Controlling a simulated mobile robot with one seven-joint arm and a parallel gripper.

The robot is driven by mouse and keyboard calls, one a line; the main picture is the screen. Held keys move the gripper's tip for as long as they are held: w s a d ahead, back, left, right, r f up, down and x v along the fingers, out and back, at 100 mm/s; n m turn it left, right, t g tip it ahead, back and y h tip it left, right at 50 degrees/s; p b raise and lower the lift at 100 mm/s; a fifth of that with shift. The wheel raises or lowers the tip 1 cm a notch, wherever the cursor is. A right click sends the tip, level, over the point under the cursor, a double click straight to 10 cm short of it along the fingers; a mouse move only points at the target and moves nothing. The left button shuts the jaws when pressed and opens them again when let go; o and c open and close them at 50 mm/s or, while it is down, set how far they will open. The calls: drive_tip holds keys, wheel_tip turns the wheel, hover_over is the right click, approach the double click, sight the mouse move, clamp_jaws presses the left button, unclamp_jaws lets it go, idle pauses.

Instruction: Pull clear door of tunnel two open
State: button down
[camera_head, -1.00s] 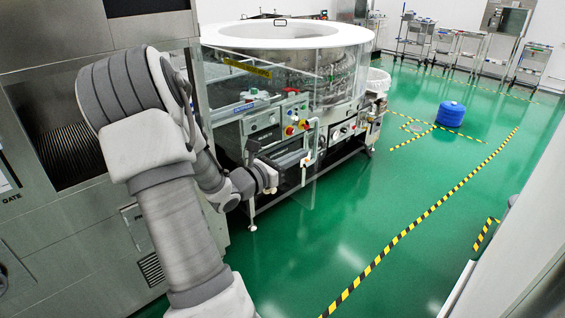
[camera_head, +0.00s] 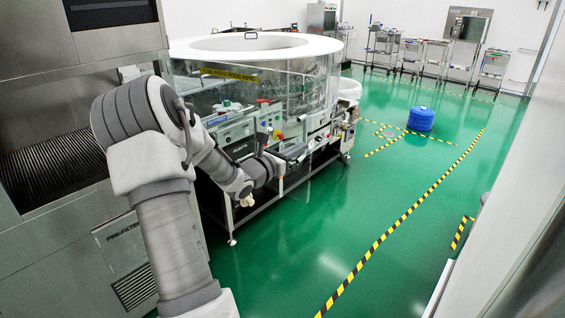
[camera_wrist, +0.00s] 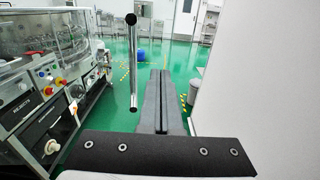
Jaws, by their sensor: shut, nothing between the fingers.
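My gripper (camera_head: 292,153) reaches out in front of the control side of the washer in the head view. In the wrist view its dark fingers (camera_wrist: 160,74) lie together, shut and empty. A shiny upright metal bar (camera_wrist: 132,65), shaped like a door handle, stands just left of the fingers, with a visible gap between. The clear panel it would belong to is too transparent to make out. The round washer (camera_head: 255,45) has a white top and clear walls with a yellow label. I cannot tell which clear part is the door of tunnel two.
The washer's control panel (camera_wrist: 48,105) with knobs and a gauge is at left in the wrist view. A pale wall (camera_wrist: 250,85) rises close on the right. A blue drum (camera_head: 421,119) stands on open green floor with striped tape. A steel cabinet (camera_head: 60,120) is at left.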

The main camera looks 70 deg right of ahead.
sight(312, 138)
drive_tip(key=b+x, duration=0.1)
drive_tip(key=x, duration=0.6)
drive_tip(key=shift+w+d, duration=0.3)
